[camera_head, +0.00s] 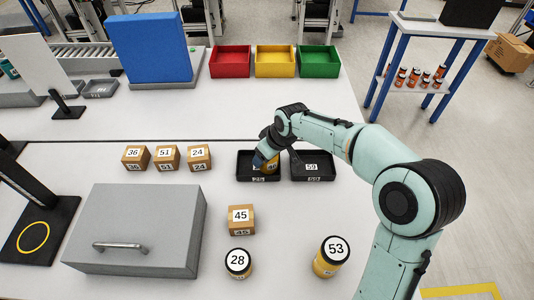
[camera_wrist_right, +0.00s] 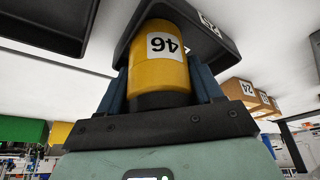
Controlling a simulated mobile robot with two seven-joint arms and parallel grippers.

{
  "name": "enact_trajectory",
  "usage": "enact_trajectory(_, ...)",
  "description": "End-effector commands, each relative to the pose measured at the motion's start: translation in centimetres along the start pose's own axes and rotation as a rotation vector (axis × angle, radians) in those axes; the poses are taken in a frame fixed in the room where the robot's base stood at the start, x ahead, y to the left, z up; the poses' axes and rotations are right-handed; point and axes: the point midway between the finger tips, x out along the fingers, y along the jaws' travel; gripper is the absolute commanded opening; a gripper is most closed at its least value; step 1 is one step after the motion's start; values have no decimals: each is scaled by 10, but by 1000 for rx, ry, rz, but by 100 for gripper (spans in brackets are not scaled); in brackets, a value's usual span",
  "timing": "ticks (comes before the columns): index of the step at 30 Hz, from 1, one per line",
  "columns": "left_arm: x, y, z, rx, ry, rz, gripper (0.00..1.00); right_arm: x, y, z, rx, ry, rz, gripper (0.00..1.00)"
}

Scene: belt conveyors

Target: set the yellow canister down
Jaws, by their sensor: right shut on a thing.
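The yellow canister with the label 46 (camera_wrist_right: 165,62) is between the fingers of my right gripper (camera_wrist_right: 165,90), which is shut on it. In the head view, my right gripper (camera_head: 265,161) is at the left black tray (camera_head: 245,179), and the canister (camera_head: 271,168) shows partly behind the fingers. The canister is at or just above this tray (camera_wrist_right: 215,48); I cannot tell whether it touches the tray floor. My left gripper is not in view.
A second black tray labelled 59 (camera_head: 326,168) adjoins on the right. Canisters 53 (camera_head: 331,257) and 28 (camera_head: 238,263) and box 45 (camera_head: 241,220) stand nearer. Several numbered boxes (camera_head: 167,158) stand left. A grey case (camera_head: 140,225) lies front left. Coloured bins (camera_head: 274,62) stand behind.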

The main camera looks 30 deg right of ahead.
Motion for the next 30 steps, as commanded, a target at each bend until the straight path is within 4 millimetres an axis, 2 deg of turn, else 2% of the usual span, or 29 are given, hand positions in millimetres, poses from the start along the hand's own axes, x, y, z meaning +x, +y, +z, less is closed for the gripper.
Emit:
enact_trajectory(1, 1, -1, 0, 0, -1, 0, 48, 2, 0, 1, 0, -1, 0, 72)
enact_trajectory(2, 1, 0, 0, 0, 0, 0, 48, 1, 0, 1, 0, -1, 0, 76)
enact_trajectory(10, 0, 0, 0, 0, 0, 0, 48, 0, 0, 0, 0, 0, 0, 76)
enact_trajectory(14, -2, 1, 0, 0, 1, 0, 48, -8, 0, -2, 0, 3, 1, 76)
enact_trajectory(17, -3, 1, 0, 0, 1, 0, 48, -23, 0, -2, 0, 4, 1, 76)
enact_trajectory(24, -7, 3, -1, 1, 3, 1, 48, -76, 0, -2, -1, 6, 1, 76)
enact_trajectory(30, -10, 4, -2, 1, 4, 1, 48, -109, 0, -2, -1, 2, 0, 76)
